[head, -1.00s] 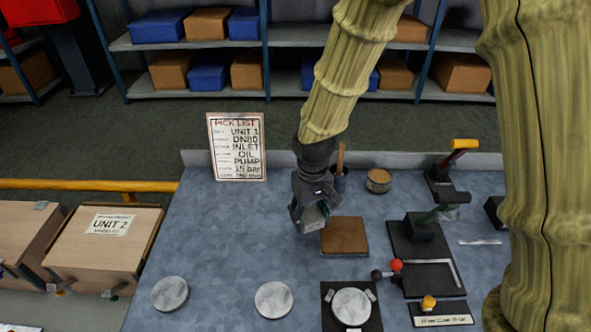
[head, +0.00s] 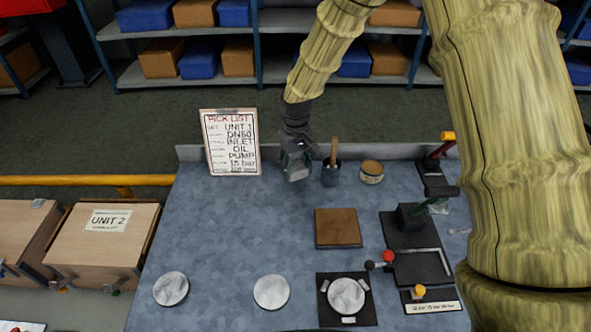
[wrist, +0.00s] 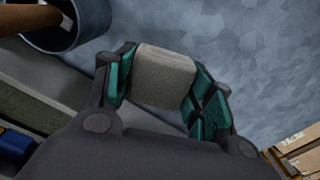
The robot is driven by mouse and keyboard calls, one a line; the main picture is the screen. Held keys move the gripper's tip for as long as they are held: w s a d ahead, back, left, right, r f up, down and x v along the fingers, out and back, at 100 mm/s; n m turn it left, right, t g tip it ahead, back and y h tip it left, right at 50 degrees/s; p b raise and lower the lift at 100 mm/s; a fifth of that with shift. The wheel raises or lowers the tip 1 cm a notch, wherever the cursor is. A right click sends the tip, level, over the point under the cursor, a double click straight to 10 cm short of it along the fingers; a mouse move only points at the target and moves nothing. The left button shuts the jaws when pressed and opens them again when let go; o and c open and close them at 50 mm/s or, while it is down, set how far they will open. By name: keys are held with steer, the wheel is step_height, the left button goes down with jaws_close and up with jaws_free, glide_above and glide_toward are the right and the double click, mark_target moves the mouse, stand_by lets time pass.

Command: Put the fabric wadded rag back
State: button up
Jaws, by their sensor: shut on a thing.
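My gripper (head: 298,170) is shut on the fabric wadded rag (wrist: 165,76), a pale grey block-like wad between the green finger pads in the wrist view. In the head view the rag (head: 298,174) shows small below the fingers, near the back edge of the blue-grey bench (head: 220,230). I cannot tell whether it touches the bench. A dark cup with a wooden handle (head: 331,174) stands just right of my gripper. It also shows at the top left of the wrist view (wrist: 62,28). A brown square pad (head: 338,228) lies on the bench, in front and to the right.
A pick list board (head: 230,142) stands left of my gripper. A round tin (head: 371,172) is right of the cup. Pale discs (head: 271,292) lie along the front, and black fixtures (head: 414,240) stand at the right. The bench's middle left is clear.

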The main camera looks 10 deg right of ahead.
mark_target(295, 173)
steer(key=shift+w, duration=0.4)
steer(key=shift+f+p, duration=0.65)
steer(key=shift+f, duration=1.1)
steer(key=o, duration=1)
steer(key=shift+f, duration=0.15)
steer(key=shift+c, duration=0.2)
step_height(295, 173, up, 12)
steer(key=shift+r+b, duration=0.2)
steer(key=shift+b, duration=0.85)
